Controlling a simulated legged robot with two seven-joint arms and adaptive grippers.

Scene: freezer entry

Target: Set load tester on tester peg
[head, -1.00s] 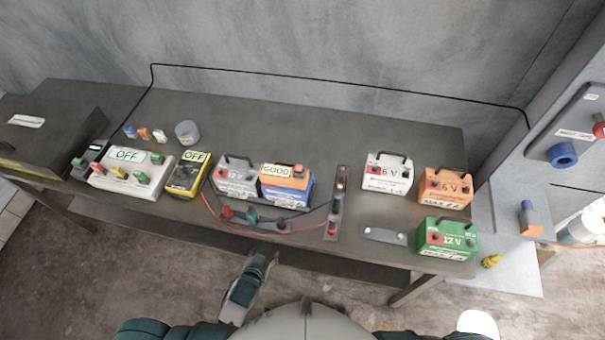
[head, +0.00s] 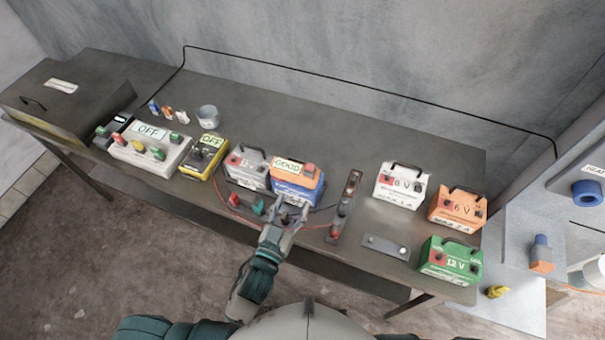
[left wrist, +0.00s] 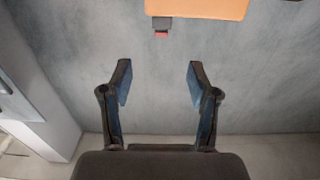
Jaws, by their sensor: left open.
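No item is clearly marked as the load tester or its peg. An orange-topped unit labelled GOOD (head: 292,168), with a red knob, sits on or is part of a blue-and-white box (head: 298,188) on the bench. My right gripper is out of view.
The bench (head: 330,120) also holds a grey battery (head: 247,165), a yellow OFF meter (head: 204,156), a white OFF box (head: 150,147), and white (head: 400,187), orange (head: 457,208) and green (head: 452,262) batteries. Loose wires lie near my gripper.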

